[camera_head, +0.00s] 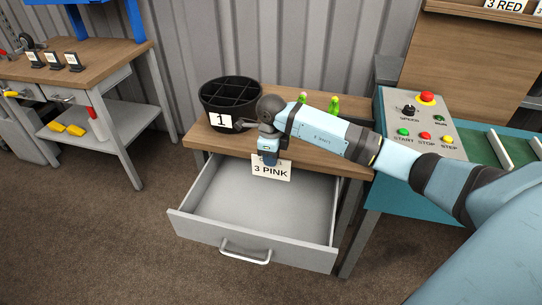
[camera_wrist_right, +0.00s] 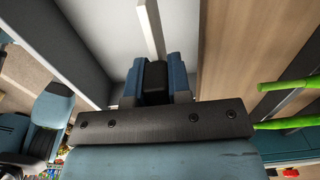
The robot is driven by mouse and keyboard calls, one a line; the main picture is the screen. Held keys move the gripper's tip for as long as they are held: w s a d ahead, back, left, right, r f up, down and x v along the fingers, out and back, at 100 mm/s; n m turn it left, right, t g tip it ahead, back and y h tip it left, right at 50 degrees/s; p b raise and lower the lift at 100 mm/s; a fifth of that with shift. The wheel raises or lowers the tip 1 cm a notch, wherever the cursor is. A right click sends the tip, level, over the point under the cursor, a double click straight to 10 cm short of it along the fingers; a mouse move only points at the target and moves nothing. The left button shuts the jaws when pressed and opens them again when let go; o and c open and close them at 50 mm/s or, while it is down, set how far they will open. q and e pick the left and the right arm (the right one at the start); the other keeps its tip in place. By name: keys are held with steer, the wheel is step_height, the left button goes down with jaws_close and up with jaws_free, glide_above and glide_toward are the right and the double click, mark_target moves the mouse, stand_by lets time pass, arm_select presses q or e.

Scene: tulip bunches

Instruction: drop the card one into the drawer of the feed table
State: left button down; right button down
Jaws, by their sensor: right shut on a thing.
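My right gripper (camera_head: 270,158) is shut on a white card (camera_head: 271,172) that reads "3 PINK". A smaller line above that text is partly covered by the fingers. The card hangs upright above the open drawer (camera_head: 218,225) of the feed table (camera_head: 222,143). The drawer is pulled out and its visible floor is bare. In the right wrist view, the card (camera_wrist_right: 152,28) shows edge-on between the blue fingers (camera_wrist_right: 155,80), with the pale drawer floor beyond it. My left gripper is not in the head view.
A black divided bucket (camera_head: 230,100) marked "1" and green stems (camera_head: 333,105) are on the feed table. A control box (camera_head: 422,122) with buttons is at right. A workbench (camera_head: 75,65) stands at left. Brown floor lies open in front.

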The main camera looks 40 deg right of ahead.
mark_target(271, 177)
step_height(271, 177, down, 4)
steer(key=shift+r+b, duration=0.25)
steer(key=shift+b, duration=0.7)
steer(key=shift+f, duration=0.25)
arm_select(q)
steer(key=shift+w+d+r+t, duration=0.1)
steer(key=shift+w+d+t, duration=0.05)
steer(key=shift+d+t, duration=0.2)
arm_select(e)
steer(key=c, duration=1)
jaws_free()
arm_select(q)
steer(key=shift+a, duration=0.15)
arm_select(e)
step_height(271, 177, up, 14)
steer(key=shift+f+p, duration=0.1)
steer(key=shift+p, duration=0.75)
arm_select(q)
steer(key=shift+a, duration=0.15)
